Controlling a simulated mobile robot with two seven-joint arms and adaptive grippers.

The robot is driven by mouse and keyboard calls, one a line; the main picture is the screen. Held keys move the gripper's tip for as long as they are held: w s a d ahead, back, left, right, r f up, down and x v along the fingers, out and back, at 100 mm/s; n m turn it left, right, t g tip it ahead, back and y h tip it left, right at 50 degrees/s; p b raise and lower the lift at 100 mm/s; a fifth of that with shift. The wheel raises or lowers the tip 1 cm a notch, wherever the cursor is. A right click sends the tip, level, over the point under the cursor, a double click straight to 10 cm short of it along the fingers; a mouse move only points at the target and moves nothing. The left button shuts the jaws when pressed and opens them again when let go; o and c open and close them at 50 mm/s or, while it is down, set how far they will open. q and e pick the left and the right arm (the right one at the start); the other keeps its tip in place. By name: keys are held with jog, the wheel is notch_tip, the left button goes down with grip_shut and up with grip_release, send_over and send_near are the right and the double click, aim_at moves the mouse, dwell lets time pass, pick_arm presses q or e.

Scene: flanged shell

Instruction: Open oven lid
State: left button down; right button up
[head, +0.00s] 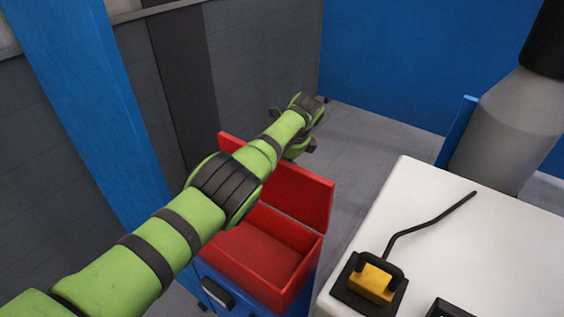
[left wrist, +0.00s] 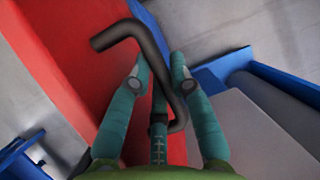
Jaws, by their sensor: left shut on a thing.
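The oven is a red box (head: 262,247) on a blue base (head: 250,300). Its red lid (head: 305,191) stands raised at the back edge, and the red inside looks empty. My left arm reaches across the box and lid. My left gripper (left wrist: 158,75) is at the far side of the lid, its fingers mostly hidden in the head view. In the left wrist view its teal fingers are shut on a dark bent handle (left wrist: 152,48), which crosses between them in front of a red surface. My right gripper is not in view.
A white table (head: 470,235) stands at the right, with a yellow block (head: 373,283) in a black holder and a bent black rod (head: 430,222). A blue post (head: 90,90) and grey wall stand at the left. Grey floor (head: 375,150) is clear behind the lid.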

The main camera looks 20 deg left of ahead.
pick_arm(q)
jog(key=shift+w, duration=0.1)
dwell(0.4)
jog(key=c, duration=1.1)
grip_release()
jog(key=v, duration=1.2)
jog(key=shift+r, duration=0.1)
